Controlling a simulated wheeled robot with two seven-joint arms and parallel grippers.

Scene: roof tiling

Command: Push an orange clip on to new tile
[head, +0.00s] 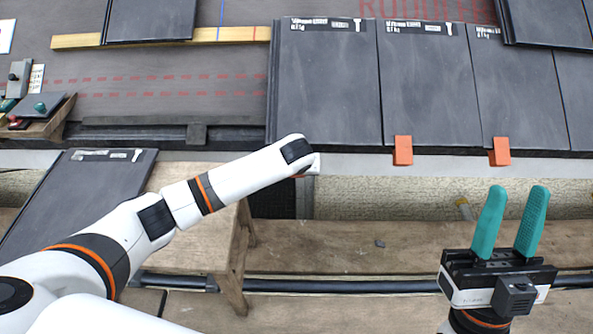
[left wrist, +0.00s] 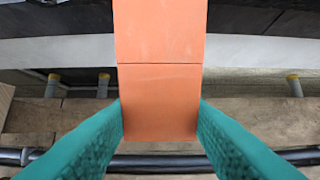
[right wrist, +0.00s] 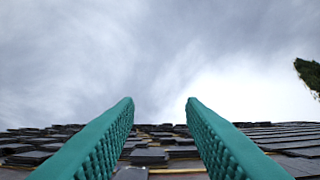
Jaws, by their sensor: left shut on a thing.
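The new tile (head: 325,85), dark grey with a white label, lies leftmost in the roof's lower row; its lower edge is by my left arm's end. An orange clip (left wrist: 160,95) fills the middle of the left wrist view, with a cross line partway down. My left gripper (left wrist: 160,108) is shut on its lower part, one teal finger against each side. The clip's upper end runs out of the picture. In the head view the left wrist hides these fingers and the clip. My right gripper (head: 518,192) is open and empty; its spread fingers also show against sky in the right wrist view (right wrist: 160,102).
Two orange clips (head: 403,150) (head: 501,151) sit on the lower edges of tiles to the right. A tool board (head: 40,115) is at far left. Planks and a dark pipe run below the eave.

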